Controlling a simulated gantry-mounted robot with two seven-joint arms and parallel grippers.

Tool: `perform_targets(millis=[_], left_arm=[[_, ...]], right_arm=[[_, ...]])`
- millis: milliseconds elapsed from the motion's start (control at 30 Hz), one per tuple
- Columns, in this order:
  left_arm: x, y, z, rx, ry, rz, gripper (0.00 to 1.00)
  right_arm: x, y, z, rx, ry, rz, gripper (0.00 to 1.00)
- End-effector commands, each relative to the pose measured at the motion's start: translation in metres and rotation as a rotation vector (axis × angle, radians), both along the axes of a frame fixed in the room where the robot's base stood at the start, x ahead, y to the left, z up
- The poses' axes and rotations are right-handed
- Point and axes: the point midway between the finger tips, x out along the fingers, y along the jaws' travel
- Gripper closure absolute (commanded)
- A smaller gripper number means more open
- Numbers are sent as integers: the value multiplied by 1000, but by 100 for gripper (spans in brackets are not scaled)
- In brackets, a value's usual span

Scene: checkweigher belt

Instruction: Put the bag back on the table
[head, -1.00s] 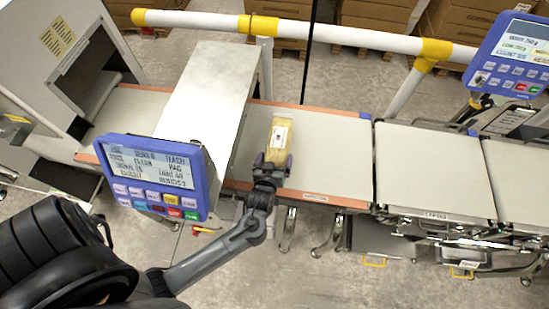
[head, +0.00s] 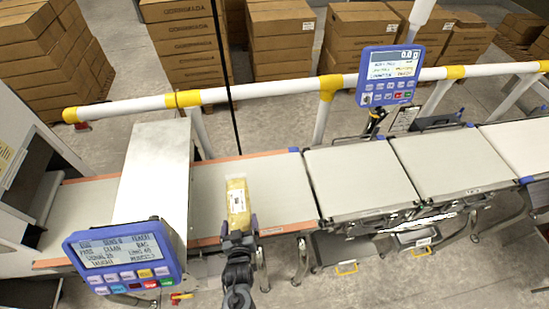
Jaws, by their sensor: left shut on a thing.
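A yellow bag with a white label (head: 237,199) is in the head view, over the belt section just right of the metal tunnel cover. My left gripper (head: 239,226) is shut on the near end of the bag, and the bag points away from me. I cannot tell whether the bag touches the belt (head: 280,187) or hangs just above it. My right gripper is not in view.
The metal tunnel cover (head: 155,175) and a blue control panel (head: 125,262) stand left of the gripper. More belt sections (head: 360,178) run right, clear on top. A white and yellow rail (head: 260,90) and a blue weight display (head: 390,75) stand behind. Stacked cartons (head: 180,40) fill the back.

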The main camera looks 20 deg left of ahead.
Motion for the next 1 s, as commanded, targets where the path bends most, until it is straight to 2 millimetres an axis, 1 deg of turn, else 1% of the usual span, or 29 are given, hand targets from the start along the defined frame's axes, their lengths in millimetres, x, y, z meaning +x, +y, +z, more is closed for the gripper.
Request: perform_targets(millis=[33,167,233,333,367,400,467,500,600,700,800,867,933,1000], left_arm=[[-1,0,8,2,-4,0,65],[-6,8,20,5,-3,-7,65],[-6,17,40,6,-8,-15,65],[-1,27,81,6,-12,-61,65],[1,28,93,6,-12,-82,65],[4,29,111,6,-11,-111,65],[9,26,135,6,-11,-160,65],[11,24,149,5,-10,-195,65],[15,13,184,5,-10,-282,65],[17,0,208,4,-9,-362,65],[16,-14,222,2,-7,-427,65],[15,-22,226,0,-6,-454,65],[12,-29,223,1,-2,-480,65],[9,-31,207,1,2,-488,65]], right_arm=[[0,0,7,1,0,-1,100],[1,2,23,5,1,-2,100],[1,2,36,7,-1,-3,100],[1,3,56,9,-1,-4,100],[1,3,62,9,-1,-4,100],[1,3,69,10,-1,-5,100],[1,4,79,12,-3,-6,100],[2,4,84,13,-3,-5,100],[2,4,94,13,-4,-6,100],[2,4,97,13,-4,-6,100],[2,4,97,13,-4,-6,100],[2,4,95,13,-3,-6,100],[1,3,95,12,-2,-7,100],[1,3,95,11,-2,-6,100]])
